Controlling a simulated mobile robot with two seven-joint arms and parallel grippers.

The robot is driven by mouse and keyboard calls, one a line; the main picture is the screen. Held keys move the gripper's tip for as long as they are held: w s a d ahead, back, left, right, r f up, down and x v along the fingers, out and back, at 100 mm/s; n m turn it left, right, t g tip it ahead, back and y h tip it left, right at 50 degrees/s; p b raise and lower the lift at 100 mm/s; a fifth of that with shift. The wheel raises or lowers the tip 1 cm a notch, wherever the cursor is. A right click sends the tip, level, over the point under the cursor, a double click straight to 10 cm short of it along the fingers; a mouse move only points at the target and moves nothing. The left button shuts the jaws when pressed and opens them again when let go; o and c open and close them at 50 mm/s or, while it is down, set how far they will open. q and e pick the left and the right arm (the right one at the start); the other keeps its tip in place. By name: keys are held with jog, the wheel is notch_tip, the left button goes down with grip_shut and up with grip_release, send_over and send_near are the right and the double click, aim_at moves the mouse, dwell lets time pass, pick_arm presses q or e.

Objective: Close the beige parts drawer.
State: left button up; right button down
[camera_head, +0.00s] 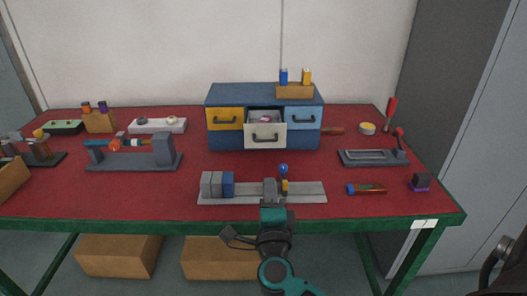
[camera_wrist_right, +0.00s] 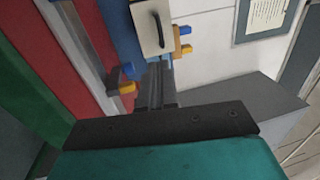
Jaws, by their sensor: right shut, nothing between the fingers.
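The beige parts drawer (camera_head: 265,135) is pulled out of the blue cabinet (camera_head: 222,95) at the back middle of the table. Its open top shows a small pinkish item inside. Its front with a dark handle also shows at the top of the right wrist view (camera_wrist_right: 148,36). My right gripper (camera_head: 270,184) is shut and empty, in front of the drawer and over the near part of the table, apart from the drawer. Its closed fingers show in the right wrist view (camera_wrist_right: 156,84), pointing toward the drawer front. My left gripper is not in view.
A grey rail with blocks (camera_head: 255,197) lies under and around my right gripper. A blue-topped piece (camera_head: 283,170) stands close by its fingers. A wooden holder (camera_head: 294,92) sits on the cabinet. Red table surface is clear between rail and drawer.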

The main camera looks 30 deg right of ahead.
send_near(266, 130)
jog(key=x, duration=0.3)
jog(key=shift+w+f, duration=0.15)
jog(key=shift+f, duration=0.3)
jog(key=b+x, duration=0.1)
jog(key=x, duration=0.2)
jog(key=f+b+x, duration=0.1)
jog(key=x, duration=0.3)
jog(key=f+b+x, duration=0.1)
jog(key=x, duration=0.2)
jog(key=shift+w+d+b, duration=0.25)
jog(key=shift+d+b, duration=0.05)
jog(key=shift+w+d, duration=0.15)
jog(key=shift+w, duration=0.05)
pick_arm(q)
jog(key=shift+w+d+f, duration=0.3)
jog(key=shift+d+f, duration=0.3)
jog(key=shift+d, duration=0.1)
pick_arm(e)
jog(key=shift+d+r, duration=0.1)
jog(key=shift+r, duration=0.3)
